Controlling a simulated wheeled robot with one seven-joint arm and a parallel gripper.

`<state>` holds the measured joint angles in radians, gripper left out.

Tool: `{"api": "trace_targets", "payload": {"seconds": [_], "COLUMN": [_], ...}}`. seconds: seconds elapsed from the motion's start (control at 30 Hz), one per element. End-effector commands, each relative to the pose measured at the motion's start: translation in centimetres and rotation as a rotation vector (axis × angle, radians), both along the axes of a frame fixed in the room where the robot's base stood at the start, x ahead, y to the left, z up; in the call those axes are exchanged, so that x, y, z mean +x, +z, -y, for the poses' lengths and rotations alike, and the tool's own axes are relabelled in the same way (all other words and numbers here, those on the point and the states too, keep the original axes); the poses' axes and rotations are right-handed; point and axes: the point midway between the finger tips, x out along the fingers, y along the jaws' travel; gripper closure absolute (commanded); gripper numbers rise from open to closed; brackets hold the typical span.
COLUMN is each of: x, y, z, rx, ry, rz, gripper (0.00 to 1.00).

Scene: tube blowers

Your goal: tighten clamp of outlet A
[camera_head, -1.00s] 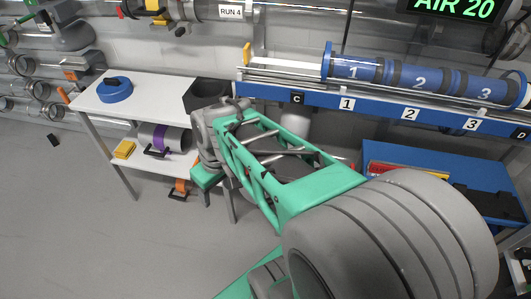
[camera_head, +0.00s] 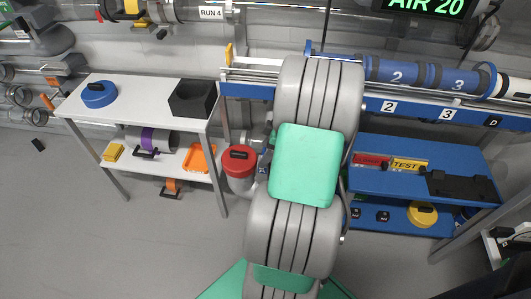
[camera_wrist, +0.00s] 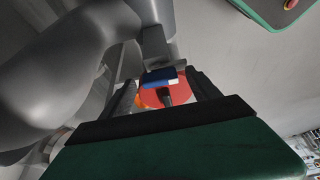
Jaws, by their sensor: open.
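My gripper (camera_wrist: 165,88) shows in the wrist view with its two dark fingers apart and nothing held between them. Beyond the fingers are a small blue part (camera_wrist: 160,75) and a round red-orange surface (camera_wrist: 152,98), with a short dark piece in front of it. I cannot tell whether any of these belongs to a clamp. In the head view my arm hides the gripper. No outlet A label or clamp can be made out in either view.
A blue bench (camera_head: 440,160) with red and yellow TEST trays (camera_head: 409,165) stands right. The blue rail (camera_head: 400,104) with blue tubes runs behind my arm.

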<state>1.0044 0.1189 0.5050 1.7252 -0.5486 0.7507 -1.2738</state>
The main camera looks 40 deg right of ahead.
Motion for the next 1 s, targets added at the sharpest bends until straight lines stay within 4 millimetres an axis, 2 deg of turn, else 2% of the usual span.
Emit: {"api": "trace_targets", "payload": {"seconds": [0.27,1.0], "x": [0.12,0.10], "y": [-0.25,-0.22], "z": [-0.10,-0.10], "rx": [0.000,-0.001], "ry": [0.000,0.000], "rz": [0.000,-0.001], "gripper": [0.29,0.90]}}
